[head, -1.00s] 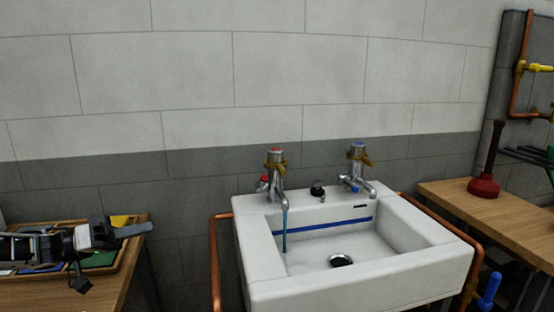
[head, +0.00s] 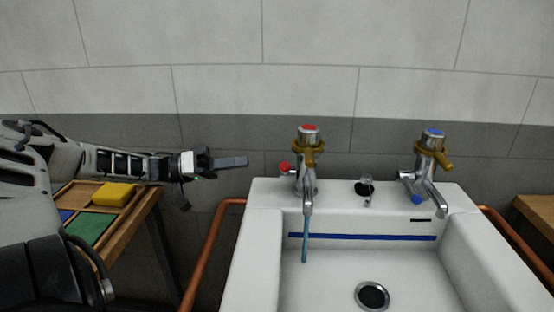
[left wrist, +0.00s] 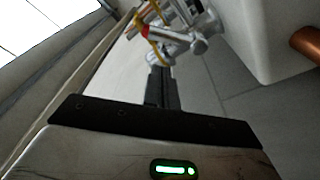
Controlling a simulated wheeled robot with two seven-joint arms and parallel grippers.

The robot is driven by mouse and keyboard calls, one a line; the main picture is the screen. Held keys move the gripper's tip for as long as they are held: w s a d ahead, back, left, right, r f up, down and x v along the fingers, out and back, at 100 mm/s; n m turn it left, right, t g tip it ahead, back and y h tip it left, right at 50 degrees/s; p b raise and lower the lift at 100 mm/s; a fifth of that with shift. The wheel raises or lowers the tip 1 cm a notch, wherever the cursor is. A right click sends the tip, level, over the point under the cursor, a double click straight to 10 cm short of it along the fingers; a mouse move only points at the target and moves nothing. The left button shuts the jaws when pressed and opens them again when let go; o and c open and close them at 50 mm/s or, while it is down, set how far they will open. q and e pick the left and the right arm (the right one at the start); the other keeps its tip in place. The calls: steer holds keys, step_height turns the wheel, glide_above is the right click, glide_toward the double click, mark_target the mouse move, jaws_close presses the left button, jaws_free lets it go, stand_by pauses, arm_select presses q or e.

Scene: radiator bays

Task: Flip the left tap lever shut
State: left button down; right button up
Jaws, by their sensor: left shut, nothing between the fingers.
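The left tap (head: 308,185) has a red top, a brass-coloured collar and lever (head: 308,150), and a red-ended stub (head: 285,169) on its left side. A blue stream of water (head: 305,238) runs from its spout into the sink. My left gripper (head: 246,162) is shut and empty, pointing right at about the height of the stub, with a visible gap in the head view. In the left wrist view, my shut fingers (left wrist: 160,82) point towards the tap (left wrist: 205,32) and the red end (left wrist: 172,45); contact cannot be told there. My right gripper is not in view.
The white sink (head: 262,265) stands against the tiled wall. The right tap (head: 430,170) has a blue top and no visible stream. A copper pipe (head: 207,255) runs left of the sink. A tray with a yellow block (head: 114,194) lies on the left bench.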

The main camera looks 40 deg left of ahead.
mark_target(287, 170)
arm_select(q)
steer(key=b+x, duration=0.2)
steer(key=x, duration=0.1)
steer(key=b+x, duration=0.2)
steer(key=x, duration=0.2)
steer(key=shift+f, duration=0.25)
steer(key=shift+w+d+r, duration=0.35)
steer(key=shift+w+d, duration=0.3)
steer(key=shift+w, duration=0.1)
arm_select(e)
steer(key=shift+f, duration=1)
arm_select(q)
steer(key=shift+d+b, duration=0.1)
steer(key=shift+b, duration=0.2)
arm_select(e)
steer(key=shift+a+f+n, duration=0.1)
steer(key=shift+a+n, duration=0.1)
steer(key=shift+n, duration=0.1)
